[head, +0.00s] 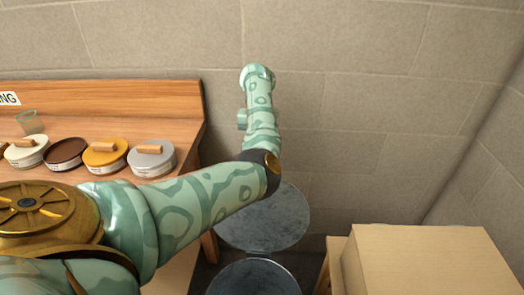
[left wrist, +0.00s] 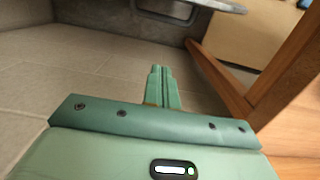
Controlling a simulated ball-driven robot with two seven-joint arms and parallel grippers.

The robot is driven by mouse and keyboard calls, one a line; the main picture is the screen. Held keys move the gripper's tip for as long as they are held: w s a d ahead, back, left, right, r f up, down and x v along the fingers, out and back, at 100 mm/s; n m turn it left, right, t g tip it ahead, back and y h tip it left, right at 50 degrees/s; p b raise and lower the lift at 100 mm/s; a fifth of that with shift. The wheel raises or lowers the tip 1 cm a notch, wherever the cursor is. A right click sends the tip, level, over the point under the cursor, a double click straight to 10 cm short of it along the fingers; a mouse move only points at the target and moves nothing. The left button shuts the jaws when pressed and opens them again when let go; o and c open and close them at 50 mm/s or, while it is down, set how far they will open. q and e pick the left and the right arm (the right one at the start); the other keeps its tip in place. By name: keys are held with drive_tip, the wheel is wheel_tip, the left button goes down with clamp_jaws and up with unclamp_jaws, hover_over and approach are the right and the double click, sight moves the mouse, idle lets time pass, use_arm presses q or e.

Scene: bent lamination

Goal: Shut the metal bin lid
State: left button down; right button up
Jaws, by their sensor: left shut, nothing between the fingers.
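The metal bin (head: 255,278) stands on the floor at the bottom middle of the head view, cut off by the frame edge. Its round grey lid (head: 265,222) is open, raised behind the bin at the hinge. My left arm crosses in front of the lid's upper left part. In the head view my left gripper cannot be made out. In the left wrist view my left gripper (left wrist: 162,85) is shut and empty. A grey metal edge (left wrist: 205,6), probably the lid's, shows beyond the fingers at the top, apart from them. My right gripper is not in view.
A wooden bench (head: 180,128) on the left holds a glass (head: 30,122) and several round tubs with wooden-handled lids. A pale box (head: 430,262) stands right of the bin. A stone wall (head: 350,100) closes off the back.

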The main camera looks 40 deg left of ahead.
use_arm(q)
wheel_tip(320, 180, down, 12)
drive_tip(key=b, duration=0.4)
drive_tip(key=s+d+p, duration=0.1)
drive_tip(key=s+d+r+p, duration=0.1)
drive_tip(key=p, duration=0.1)
drive_tip(key=shift+s+d+r, duration=0.1)
drive_tip(key=shift+s+r, duration=0.15)
drive_tip(key=shift+r, duration=0.05)
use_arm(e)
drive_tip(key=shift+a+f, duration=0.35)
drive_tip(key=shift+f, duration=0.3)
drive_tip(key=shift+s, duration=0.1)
